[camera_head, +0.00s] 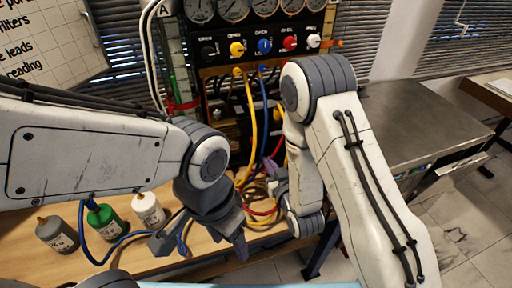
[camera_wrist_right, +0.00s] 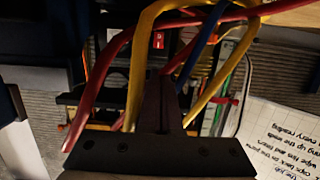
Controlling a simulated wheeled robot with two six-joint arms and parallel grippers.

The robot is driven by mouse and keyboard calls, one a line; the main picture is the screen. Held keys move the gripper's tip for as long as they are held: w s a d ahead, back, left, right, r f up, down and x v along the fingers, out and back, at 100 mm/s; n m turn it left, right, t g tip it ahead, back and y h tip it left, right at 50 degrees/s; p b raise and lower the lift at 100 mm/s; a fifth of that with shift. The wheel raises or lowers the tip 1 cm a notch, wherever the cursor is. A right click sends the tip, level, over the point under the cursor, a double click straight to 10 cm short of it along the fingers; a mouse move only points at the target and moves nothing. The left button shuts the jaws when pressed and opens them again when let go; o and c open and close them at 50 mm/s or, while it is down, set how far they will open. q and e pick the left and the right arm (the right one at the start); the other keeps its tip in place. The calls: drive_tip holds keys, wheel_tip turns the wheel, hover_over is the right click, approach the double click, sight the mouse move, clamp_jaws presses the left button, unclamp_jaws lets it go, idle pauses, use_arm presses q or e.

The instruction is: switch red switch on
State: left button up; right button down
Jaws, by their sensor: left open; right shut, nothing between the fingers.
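A small red switch (camera_wrist_right: 157,40) shows in the right wrist view, on a dark panel behind the hanging hoses. I cannot make out its position, and I cannot see it in the head view. My right gripper (camera_wrist_right: 160,90) is shut and empty, its fingers pointing toward the rig among the hoses and apart from the switch as far as I can tell. In the head view my right gripper (camera_head: 275,188) is partly hidden by its own arm. My left gripper (camera_head: 200,243) is open and empty above the front of the wooden bench.
Yellow (camera_head: 251,125), blue (camera_head: 265,110) and red hoses hang in front of the rig (camera_head: 262,48) and crowd the right gripper. Several bottles, including a green one (camera_head: 104,222), stand on the bench at left. A metal table (camera_head: 420,120) stands at right.

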sight(253, 138)
drive_tip(key=b+x, duration=0.5)
drive_tip(key=x, duration=0.6)
drive_tip(key=shift+w, duration=0.15)
drive_tip(key=shift+w+a+f, duration=0.15)
drive_tip(key=shift+w+a, duration=0.1)
drive_tip(key=shift+w, duration=0.4)
